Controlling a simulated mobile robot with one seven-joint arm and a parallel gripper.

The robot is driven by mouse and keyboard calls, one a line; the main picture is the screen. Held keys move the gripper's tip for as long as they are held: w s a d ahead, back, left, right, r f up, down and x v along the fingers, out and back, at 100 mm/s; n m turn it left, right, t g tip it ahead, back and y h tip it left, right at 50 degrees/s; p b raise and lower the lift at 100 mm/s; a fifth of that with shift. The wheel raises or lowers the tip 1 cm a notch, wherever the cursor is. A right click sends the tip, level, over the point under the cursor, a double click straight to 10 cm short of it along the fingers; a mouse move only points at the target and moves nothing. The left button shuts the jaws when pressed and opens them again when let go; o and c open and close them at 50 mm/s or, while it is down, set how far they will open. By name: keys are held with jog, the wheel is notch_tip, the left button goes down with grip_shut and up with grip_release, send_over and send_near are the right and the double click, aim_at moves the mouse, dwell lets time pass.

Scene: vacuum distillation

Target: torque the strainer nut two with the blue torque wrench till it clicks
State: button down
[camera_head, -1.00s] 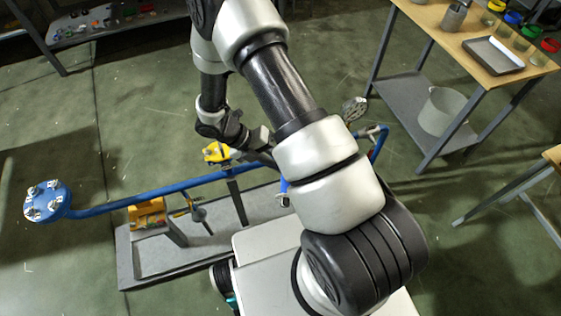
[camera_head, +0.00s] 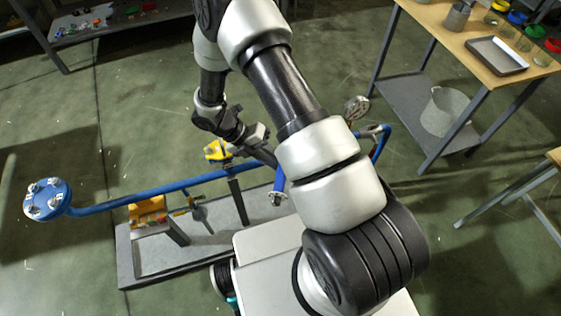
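A round blue strainer flange (camera_head: 47,200) with several silver nuts on its face is at the far left, on the end of a long blue pipe (camera_head: 150,190). I cannot tell which nut is number two. My gripper (camera_head: 262,140) is above the pipe near the middle, far right of the flange. Its fingers are small and partly hidden, so its opening is unclear. A short blue bar with a silver end (camera_head: 278,188) points down below the gripper, beside my arm. I cannot tell whether it is the blue torque wrench or whether the gripper holds it.
A yellow part (camera_head: 217,150) sits by the pipe and a yellow block (camera_head: 147,210) stands over the grey skid (camera_head: 130,262). A round gauge (camera_head: 356,107) is right of the gripper. A workbench (camera_head: 440,18) with a tray (camera_head: 496,56) is upper right. Floor around the flange is clear.

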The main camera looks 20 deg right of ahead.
jog(key=shift+w+a+m, duration=0.25)
jog(key=shift+a+m, duration=0.1)
jog(key=shift+m, duration=0.05)
jog(key=shift+w+a+g, duration=0.1)
jog(key=shift+g, duration=0.2)
jog(key=shift+w+a+m+g+y+b, duration=0.4)
jog(key=shift+w+a+m+b, duration=0.4)
jog(key=shift+a+b, duration=0.1)
jog(key=shift+s+d+n+t+h+p, duration=0.3)
jog(key=shift+s+d+n+t+p, duration=0.2)
jog(key=shift+s+d+n, duration=0.45)
jog(key=shift+s+d+n+t+h+p, duration=0.35)
jog(key=shift+s+d+n+t, duration=0.35)
jog(key=shift+d, duration=0.45)
jog(key=shift+w, duration=0.1)
